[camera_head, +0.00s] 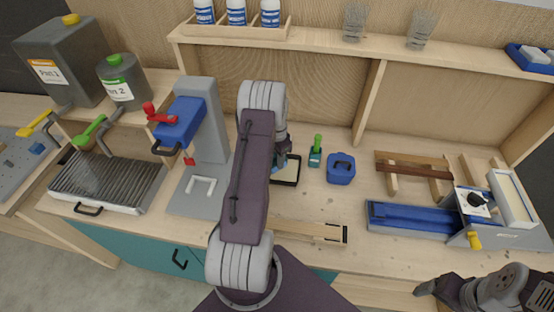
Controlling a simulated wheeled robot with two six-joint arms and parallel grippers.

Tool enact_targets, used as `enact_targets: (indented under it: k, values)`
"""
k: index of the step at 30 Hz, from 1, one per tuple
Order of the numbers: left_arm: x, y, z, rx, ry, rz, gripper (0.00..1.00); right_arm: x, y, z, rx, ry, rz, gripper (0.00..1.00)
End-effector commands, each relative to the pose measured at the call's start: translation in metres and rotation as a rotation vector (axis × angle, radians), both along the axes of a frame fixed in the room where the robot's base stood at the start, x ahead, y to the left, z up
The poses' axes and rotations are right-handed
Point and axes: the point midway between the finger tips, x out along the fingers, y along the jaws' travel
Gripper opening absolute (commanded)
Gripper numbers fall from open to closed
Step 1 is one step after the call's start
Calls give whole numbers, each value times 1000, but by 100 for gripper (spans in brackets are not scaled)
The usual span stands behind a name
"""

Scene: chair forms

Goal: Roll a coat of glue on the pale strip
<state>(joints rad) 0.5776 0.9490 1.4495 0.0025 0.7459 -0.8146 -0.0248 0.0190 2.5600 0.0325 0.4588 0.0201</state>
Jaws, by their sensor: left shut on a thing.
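My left gripper (282,158) is mostly hidden behind my own arm. It is shut on what looks like a glue roller (276,169), of which only a small blue part shows. It is at the left side of a shallow dark-rimmed tray (287,171) with a cream inside; I cannot tell whether the roller touches it. The pale strip (305,229) lies near the bench's front edge, partly hidden by my arm, with a dark piece at its right end. My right gripper (428,288) is at the bottom right, apart from everything; its jaws are unclear.
A green-handled brush (316,152) and a blue container (341,168) stand right of the tray. A grey press (205,130) stands to the left. A blue vise-like fixture (410,217) and a wooden rack (413,171) are to the right.

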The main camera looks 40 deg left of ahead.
Motion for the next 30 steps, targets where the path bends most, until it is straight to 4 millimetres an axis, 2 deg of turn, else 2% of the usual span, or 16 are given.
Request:
enact_targets:
  k: [21,30]
  values:
    - [0,0,70,1,-1,0,0,0,0,55,0,0,0,80]
    - [0,0,69,1,-1,0,0,0,0,54,0,0,0,80]
